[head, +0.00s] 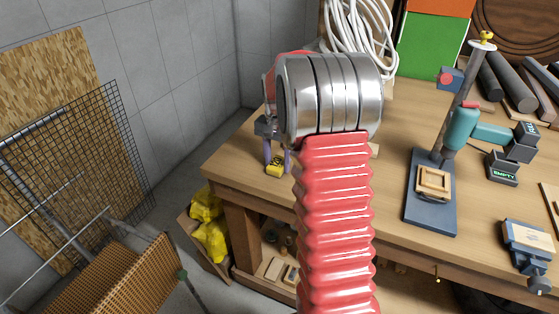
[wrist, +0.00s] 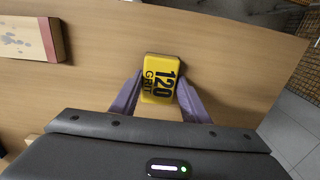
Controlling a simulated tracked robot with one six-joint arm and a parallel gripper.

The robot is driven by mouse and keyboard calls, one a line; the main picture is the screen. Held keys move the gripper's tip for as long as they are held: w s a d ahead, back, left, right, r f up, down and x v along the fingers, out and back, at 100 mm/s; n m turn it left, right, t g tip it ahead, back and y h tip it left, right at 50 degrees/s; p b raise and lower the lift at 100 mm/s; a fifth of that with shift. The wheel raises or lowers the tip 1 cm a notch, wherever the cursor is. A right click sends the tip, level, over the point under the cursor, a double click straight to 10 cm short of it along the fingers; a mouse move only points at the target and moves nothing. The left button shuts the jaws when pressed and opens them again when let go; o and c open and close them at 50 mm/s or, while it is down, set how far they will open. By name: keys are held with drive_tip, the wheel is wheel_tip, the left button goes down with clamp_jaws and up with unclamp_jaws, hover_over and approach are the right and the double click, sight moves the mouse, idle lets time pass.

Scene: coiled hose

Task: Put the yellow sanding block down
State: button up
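The yellow sanding block (wrist: 161,92), marked "120 GRIT", is between the two purple fingers of my gripper (wrist: 160,82) in the wrist view. The fingers press against its two sides, so my gripper is shut on it. In the head view the block (head: 275,170) shows at the fingertips, low over the left end of the wooden workbench (head: 300,190), near its front edge. I cannot tell whether its underside touches the bench top. My arm hides part of the bench behind it.
A pale box with a red end (wrist: 30,38) lies left of the block in the wrist view. A drill stand (head: 430,205), a cordless drill (head: 490,135) and a vise (head: 527,245) stand to the right. A white coiled hose (head: 360,35) hangs behind. Bench around the block is bare.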

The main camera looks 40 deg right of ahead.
sight(278, 162)
drive_tip(key=shift+o, duration=1.4)
drive_tip(key=shift+s+f, duration=0.15)
drive_tip(key=shift+f, duration=0.15)
drive_tip(key=shift+s+d, duration=0.1)
drive_tip(key=shift+f, duration=0.1)
wheel_tip(278, 162, up, 13)
